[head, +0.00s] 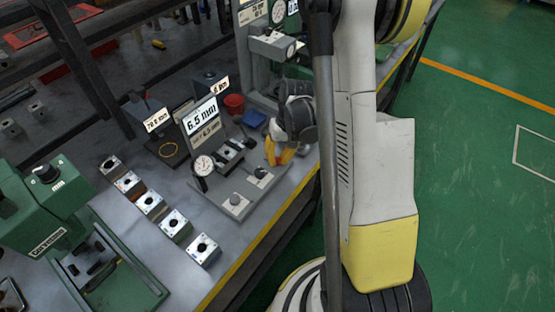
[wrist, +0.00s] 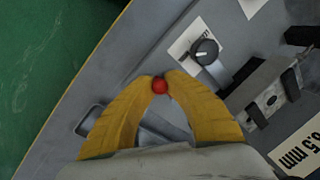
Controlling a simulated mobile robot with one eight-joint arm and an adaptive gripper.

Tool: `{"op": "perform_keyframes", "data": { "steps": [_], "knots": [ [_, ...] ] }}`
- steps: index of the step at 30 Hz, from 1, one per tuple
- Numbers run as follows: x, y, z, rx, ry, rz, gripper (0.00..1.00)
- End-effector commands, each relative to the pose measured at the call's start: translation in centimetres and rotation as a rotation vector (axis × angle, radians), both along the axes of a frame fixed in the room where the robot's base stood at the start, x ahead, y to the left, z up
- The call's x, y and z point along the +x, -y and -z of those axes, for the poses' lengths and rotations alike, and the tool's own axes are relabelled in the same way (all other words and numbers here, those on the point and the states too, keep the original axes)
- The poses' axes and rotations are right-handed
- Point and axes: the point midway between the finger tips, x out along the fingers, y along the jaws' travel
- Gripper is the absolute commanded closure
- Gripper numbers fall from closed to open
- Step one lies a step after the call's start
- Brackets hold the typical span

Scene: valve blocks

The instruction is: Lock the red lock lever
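The red lock lever shows as a round red knob (wrist: 160,86) in the wrist view; its shaft is hidden, and I cannot make the lever out in the head view. My gripper (wrist: 161,80) has yellow fingers whose tips close in on both sides of the red knob and appear to touch it. In the head view my gripper (head: 280,153) is low at the right end of the grey fixture plate (head: 213,192), near the bench's front edge.
A black-knobbed lever (wrist: 205,51) on a white label stands beside my fingertips. A dial gauge (head: 203,165), a 6.5 mm sign (head: 202,115) and a red cup (head: 234,104) are nearby. Several valve blocks (head: 151,203) line the bench to the left. Green floor lies beyond the yellow edge.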

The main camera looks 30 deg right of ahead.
Motion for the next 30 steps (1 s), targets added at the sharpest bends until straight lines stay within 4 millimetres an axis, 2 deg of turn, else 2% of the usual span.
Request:
{"op": "perform_keyframes", "data": {
  "steps": [5,12,20,21,23,30],
  "knots": [
    [-0.01,-0.06,0.04,0.0,0.001,0.012,1.0],
    [-0.14,-0.67,0.09,0.0,0.0,0.154,1.0],
    [-0.13,-0.69,-0.04,0.001,0.001,0.16,1.0],
    [-0.13,-0.69,-0.04,0.001,0.001,0.16,0.75],
    [-0.13,-0.68,-0.04,0.001,0.001,0.16,0.59],
    [-0.13,-0.68,-0.02,0.0,0.001,0.159,0.59]
  ]
}}
